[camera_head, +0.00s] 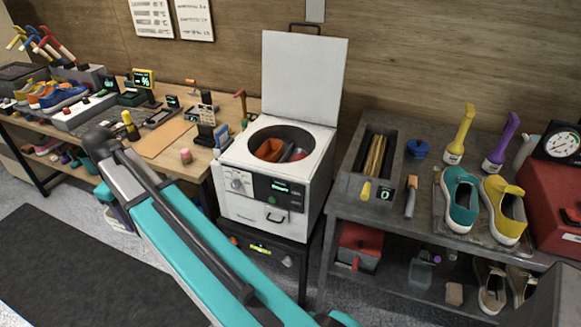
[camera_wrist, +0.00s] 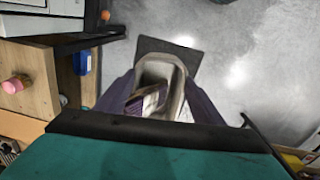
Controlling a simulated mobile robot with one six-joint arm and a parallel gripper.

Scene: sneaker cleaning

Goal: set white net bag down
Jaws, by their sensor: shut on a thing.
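In the wrist view my gripper (camera_wrist: 158,105) has its two dark purple fingers on either side of a pale grey-white, open-mouthed thing, which I take to be the white net bag (camera_wrist: 176,72). The gripper is shut on it and holds it over the floor. Something brown and white shows inside its opening. Its net texture is too blurred to tell. In the head view my arm reaches to the left bench and bends down at its front edge; the gripper end is mostly hidden behind the arm.
The wooden bench (camera_wrist: 36,80) is close at left in the wrist view. In the head view a white washer (camera_head: 238,205) stands with its lid up and orange contents inside. A grey shelf (camera_head: 335,202) with shoes is at right.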

